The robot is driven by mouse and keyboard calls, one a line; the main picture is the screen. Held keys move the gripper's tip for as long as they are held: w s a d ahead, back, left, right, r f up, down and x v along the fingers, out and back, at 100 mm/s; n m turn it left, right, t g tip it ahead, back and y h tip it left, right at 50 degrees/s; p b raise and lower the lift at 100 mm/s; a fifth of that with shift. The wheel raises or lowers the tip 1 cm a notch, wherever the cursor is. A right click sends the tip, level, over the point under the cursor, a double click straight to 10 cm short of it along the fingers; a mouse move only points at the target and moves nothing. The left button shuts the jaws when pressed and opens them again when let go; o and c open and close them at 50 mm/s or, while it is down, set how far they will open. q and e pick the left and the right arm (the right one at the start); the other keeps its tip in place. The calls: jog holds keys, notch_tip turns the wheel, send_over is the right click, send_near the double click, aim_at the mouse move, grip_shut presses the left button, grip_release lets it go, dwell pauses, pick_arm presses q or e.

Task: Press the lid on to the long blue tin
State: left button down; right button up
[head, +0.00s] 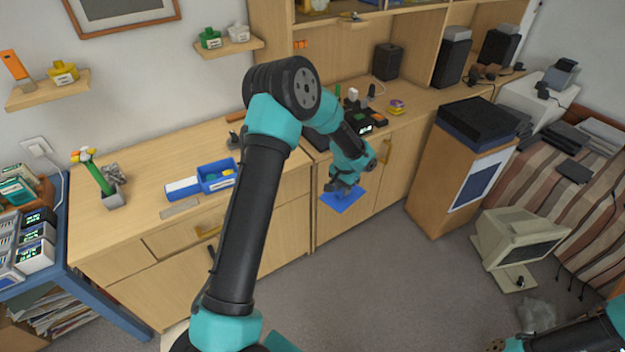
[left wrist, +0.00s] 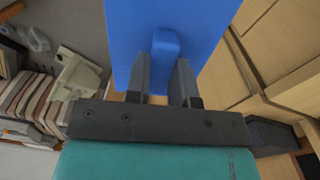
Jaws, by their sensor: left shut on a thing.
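My left gripper (head: 342,187) is shut on a flat blue lid (head: 346,201), which hangs in front of the cabinet, clear of the worktop. In the left wrist view the fingers (left wrist: 163,80) close on the raised blue grip of the lid (left wrist: 200,25). A long blue tin (head: 219,184) lies on the left worktop, to the left of my left gripper. Its right part is open and shows small coloured things inside; its left part looks pale on top. My right gripper (head: 498,346) shows only partly at the bottom right edge, and its jaws are unclear.
A grey strip (head: 180,208) lies in front of the tin, and a pot with a green-handled tool (head: 108,185) stands to its left. Dark devices (head: 365,121) sit on the right worktop. A wooden cabinet (head: 455,180) stands at right.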

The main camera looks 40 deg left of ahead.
pick_arm(q)
jog(key=w+d+f+n, duration=0.1)
jog(key=w+d, duration=0.1)
jog(key=d, duration=0.6)
jog(key=w+d+f, duration=0.2)
jog(key=d, duration=0.5)
jog(key=shift+m, duration=0.3)
jog(key=a+r, duration=0.1)
jog(key=a, duration=0.3)
jog(key=a+r, duration=0.1)
jog(key=a, duration=0.4)
jog(key=a+r, duration=0.1)
jog(key=a, duration=0.3)
jog(key=shift+w+a, duration=0.15)
jog(key=shift+a, duration=0.2)
jog(key=s+a+r+m, duration=0.1)
jog(key=s+a+r, duration=0.15)
jog(key=a, duration=0.65)
jog(key=s+a+r, duration=0.1)
jog(key=s+a, duration=0.2)
jog(key=a, duration=0.6)
jog(key=s+a+r+m, duration=0.1)
jog(key=s+a+r, duration=0.3)
jog(key=s+a, duration=0.5)
jog(key=s+a+r+m, duration=0.2)
jog(key=s+a+r, duration=0.2)
jog(key=s+a, duration=0.5)
jog(key=a, duration=0.7)
jog(key=shift+s+r, duration=0.25)
jog(key=shift+f, duration=3.5)
